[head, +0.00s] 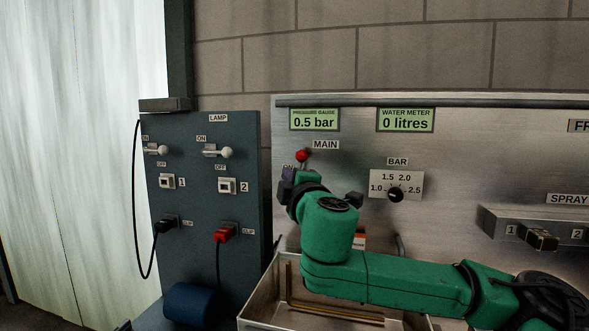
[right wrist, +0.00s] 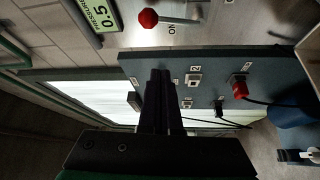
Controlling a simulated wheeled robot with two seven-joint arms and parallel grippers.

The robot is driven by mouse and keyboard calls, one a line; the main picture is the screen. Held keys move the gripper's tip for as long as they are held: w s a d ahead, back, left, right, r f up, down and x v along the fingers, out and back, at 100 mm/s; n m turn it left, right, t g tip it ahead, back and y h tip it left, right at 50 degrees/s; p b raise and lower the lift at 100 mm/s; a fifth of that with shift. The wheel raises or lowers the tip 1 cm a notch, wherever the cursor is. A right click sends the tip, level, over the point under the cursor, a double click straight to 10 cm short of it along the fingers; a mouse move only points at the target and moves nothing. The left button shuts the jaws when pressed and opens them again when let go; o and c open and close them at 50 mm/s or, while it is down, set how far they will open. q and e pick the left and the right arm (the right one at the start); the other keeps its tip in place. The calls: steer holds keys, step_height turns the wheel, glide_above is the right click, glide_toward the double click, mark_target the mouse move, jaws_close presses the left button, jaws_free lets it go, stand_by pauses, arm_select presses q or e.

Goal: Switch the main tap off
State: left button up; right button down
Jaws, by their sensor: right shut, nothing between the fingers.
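The main tap's lever has a red ball knob (head: 302,155) under the MAIN label, with its short stem running down from it. The knob also shows at the top of the right wrist view (right wrist: 148,18), with its stem running to the right there. An ON label is beside it. My right gripper (head: 288,174) is just below and left of the knob in the head view, partly hiding the tap's lower part. In the right wrist view its dark fingers (right wrist: 160,74) are together and empty, with a gap in the picture between them and the knob. My left gripper is not in view.
The pressure gauge (head: 314,119) reads 0.5 bar and the water meter (head: 405,120) 0 litres. A BAR dial (head: 396,194) is to the right. A dark lamp panel (head: 200,131) with switches and plugs stands left. A metal tray (head: 258,295) lies below my arm.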

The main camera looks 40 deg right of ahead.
steer(key=w+d+p, duration=0.5)
steer(key=w+d, duration=0.1)
steer(key=d, duration=0.1)
steer(key=shift+w+f, duration=0.15)
steer(key=shift+w, duration=0.05)
stand_by(0.4)
steer(key=shift+d, duration=0.15)
